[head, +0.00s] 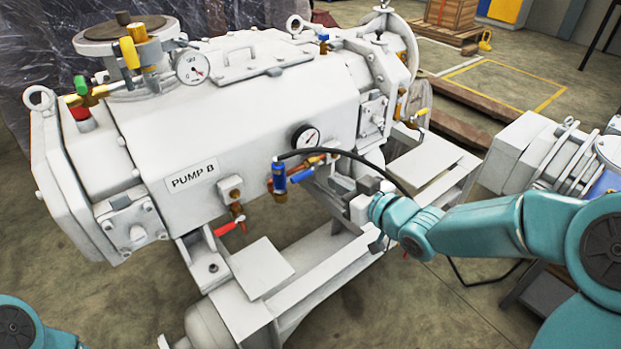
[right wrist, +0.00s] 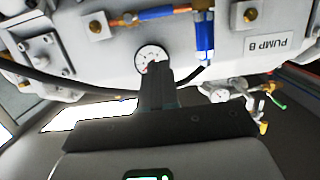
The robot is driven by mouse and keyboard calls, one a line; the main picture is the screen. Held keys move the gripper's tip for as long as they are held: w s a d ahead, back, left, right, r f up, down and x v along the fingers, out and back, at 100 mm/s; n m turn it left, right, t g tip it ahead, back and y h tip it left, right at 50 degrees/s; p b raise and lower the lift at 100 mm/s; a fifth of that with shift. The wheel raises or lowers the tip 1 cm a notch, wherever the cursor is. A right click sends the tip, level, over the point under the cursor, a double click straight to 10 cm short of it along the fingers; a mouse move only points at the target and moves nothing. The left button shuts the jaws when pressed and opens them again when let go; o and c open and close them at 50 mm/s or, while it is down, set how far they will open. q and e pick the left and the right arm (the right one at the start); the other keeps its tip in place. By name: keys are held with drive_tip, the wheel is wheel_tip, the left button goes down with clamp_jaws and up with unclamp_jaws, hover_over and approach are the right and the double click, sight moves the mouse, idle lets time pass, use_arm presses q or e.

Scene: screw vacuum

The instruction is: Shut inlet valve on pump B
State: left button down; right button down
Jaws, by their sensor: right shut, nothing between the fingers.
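Pump B (head: 240,125) is a large white machine with a "PUMP B" label (head: 192,176), which shows upside down in the right wrist view (right wrist: 268,44). On its front piping are a blue upright part (head: 279,176) and a blue lever handle (head: 301,175); both also show in the right wrist view (right wrist: 204,36). A red lever (head: 225,229) sits lower left. Yellow (head: 130,53) and green (head: 81,85) handles are on top left. No marking tells which is the inlet valve. My right gripper (right wrist: 157,72) is shut and empty, right of the blue handle. My left gripper is out of view.
A round gauge (head: 305,138) sits above the blue handle. A black hose (head: 370,160) arches over the pump front beside my right gripper. Flat white plates (head: 262,268) lie on the frame below. Open floor (head: 420,300) is at the lower right.

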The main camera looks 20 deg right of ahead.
drive_tip(key=b, duration=0.1)
approach(305, 174)
drive_tip(key=w+a+r, duration=0.2)
drive_tip(key=w+r, duration=0.1)
drive_tip(key=w, duration=0.1)
drive_tip(key=shift+w+a+f+b, duration=0.2)
drive_tip(key=shift+w+f+b, duration=0.3)
drive_tip(key=shift+f, duration=0.35)
drive_tip(key=shift+w+a+f+b, duration=0.25)
drive_tip(key=shift+w+f+b, duration=0.2)
drive_tip(key=shift+f, duration=0.4)
drive_tip(key=shift+f, duration=0.1)
